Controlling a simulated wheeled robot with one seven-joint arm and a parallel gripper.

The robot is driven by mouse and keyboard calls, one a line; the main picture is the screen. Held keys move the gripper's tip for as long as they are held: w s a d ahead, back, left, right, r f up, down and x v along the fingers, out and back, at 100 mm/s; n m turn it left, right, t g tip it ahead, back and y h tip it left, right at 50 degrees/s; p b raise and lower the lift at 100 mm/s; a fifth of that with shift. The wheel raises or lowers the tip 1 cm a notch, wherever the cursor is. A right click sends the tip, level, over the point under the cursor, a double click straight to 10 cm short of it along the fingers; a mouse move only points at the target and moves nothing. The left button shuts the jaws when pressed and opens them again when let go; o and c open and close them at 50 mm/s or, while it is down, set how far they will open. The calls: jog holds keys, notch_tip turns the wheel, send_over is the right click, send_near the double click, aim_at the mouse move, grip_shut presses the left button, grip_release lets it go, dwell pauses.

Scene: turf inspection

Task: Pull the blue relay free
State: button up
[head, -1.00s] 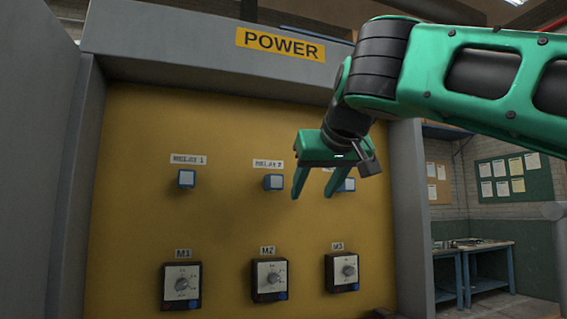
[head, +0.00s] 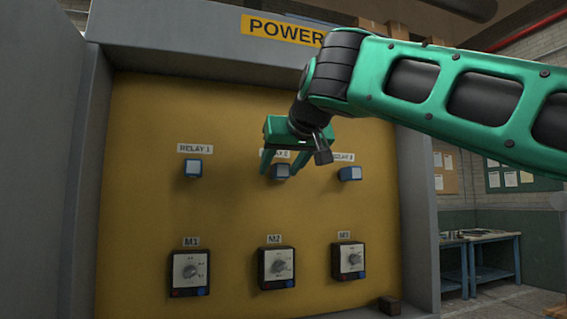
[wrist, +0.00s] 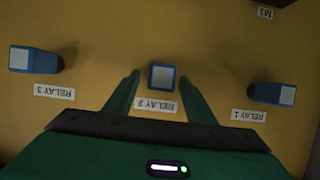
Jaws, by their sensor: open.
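Three blue relays with pale front faces stick out of a yellow panel (head: 235,215). Relay 1 (head: 193,168) is on the left, relay 2 (head: 281,172) in the middle and relay 3 (head: 350,174) on the right. My gripper (head: 281,167) is open in front of relay 2. In the wrist view relay 2 (wrist: 163,78) shows between the two green fingers, with a gap on each side. I cannot tell how deep the fingers reach along it. Relay 3 (wrist: 33,60) and relay 1 (wrist: 272,94) lie outside the fingers there.
Below the relays are dials M1 (head: 190,272), M2 (head: 277,267) and M3 (head: 348,260). A grey cabinet frame (head: 417,220) borders the panel, with a yellow POWER sign (head: 275,29) above. A small dark block (head: 389,305) lies at the lower right. A blue workbench (head: 475,250) stands behind.

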jog(key=shift+x, duration=0.85)
jog(key=c, duration=1.2)
jog(key=shift+o, duration=1)
jog(key=shift+c, duration=0.8)
jog(key=shift+s, duration=0.15)
jog(key=shift+s+d+r, duration=0.1)
jog(key=shift+s+d, duration=0.05)
jog(key=shift+s, duration=0.2)
jog(key=shift+s+d, duration=0.15)
jog(key=shift+s, duration=0.45)
